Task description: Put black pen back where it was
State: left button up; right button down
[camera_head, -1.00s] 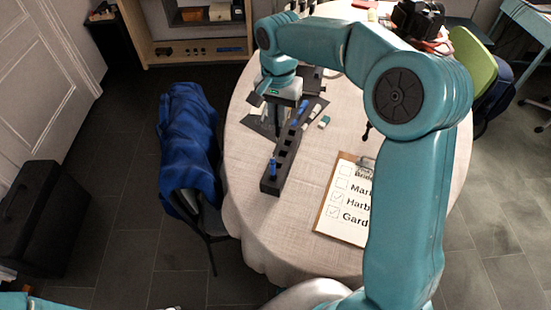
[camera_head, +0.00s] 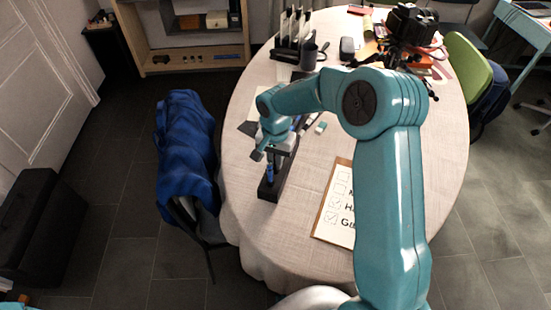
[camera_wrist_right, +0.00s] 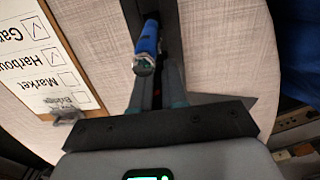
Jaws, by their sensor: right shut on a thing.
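The black slotted pen holder (camera_head: 267,191) lies on the table. A blue pen (camera_head: 270,172) stands in its near end, and this pen is also in the right wrist view (camera_wrist_right: 147,42). My right gripper (camera_head: 274,150) is low over the holder, just beyond the blue pen. In the right wrist view its two fingers (camera_wrist_right: 157,88) are close together, with something dark between them. This fits the black pen, but its outline blends with the fingers and holder. Its lower end is hidden. My left gripper is not in view.
A clipboard with a checklist (camera_head: 335,213) lies right of the holder, and a small eraser-like block (camera_head: 321,127) beyond it. A dark cup (camera_head: 309,56) and upright rack stand at the back. A chair with a blue jacket (camera_head: 186,140) is at the left.

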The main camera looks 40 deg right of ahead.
jog(key=shift+f, duration=0.2)
jog(key=c, duration=1.2)
grip_release()
jog(key=shift+w, duration=0.1)
jog(key=shift+o, duration=0.2)
jog(key=shift+r, duration=0.1)
jog(key=shift+r, duration=0.35)
notch_tip(320, 180, up, 12)
jog(key=shift+f, duration=0.2)
